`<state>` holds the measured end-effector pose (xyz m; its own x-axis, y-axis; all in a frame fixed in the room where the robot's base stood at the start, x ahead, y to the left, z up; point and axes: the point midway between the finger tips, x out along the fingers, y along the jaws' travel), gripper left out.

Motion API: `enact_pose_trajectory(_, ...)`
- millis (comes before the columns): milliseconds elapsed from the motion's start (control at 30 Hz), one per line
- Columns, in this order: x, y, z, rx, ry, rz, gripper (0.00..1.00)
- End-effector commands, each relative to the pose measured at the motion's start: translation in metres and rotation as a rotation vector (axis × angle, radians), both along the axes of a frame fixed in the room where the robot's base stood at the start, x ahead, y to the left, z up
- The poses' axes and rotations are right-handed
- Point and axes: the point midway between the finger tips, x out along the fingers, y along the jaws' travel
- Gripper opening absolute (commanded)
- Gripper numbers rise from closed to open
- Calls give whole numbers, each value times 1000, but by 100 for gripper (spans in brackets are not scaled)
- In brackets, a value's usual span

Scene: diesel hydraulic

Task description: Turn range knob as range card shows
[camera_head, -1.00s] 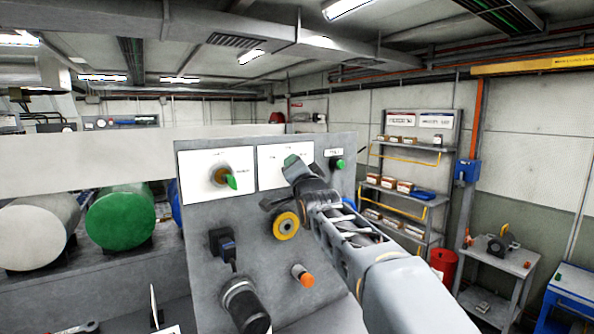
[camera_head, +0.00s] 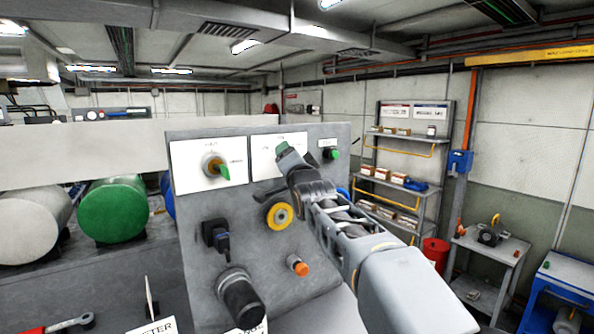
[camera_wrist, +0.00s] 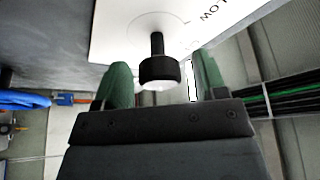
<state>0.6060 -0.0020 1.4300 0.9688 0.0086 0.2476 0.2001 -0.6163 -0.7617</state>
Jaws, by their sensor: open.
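A black knob on a stem (camera_wrist: 158,70) stands out from a white plate (camera_wrist: 118,25) in the wrist view. Part of a word, apparently "LOW", shows on the plate beside it. My gripper (camera_wrist: 160,75) is open, with one green fingertip on each side of the knob; I cannot tell whether either touches it. In the head view my gripper (camera_head: 284,149) is at the middle white plate (camera_head: 263,163) of the grey panel and hides the knob. A partly cut-off card (camera_head: 258,328) at the bottom edge ends in "GE"; its content is unreadable.
Left of my gripper is a knob with a green pointer (camera_head: 216,168). A green button (camera_head: 331,153) is to the right. Below are a yellow ring knob (camera_head: 279,216), a black connector (camera_head: 216,236), a black cylinder (camera_head: 240,295) and an orange button (camera_head: 297,265). A "METER" card (camera_head: 153,327) stands lower left.

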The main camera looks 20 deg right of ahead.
Motion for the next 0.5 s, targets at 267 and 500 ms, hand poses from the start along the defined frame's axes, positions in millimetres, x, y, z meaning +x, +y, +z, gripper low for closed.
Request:
enact_pose_trajectory(267,-50,0,-16,0,-4,0,65)
enact_pose_trajectory(500,-94,-1,-26,0,-3,0,65)
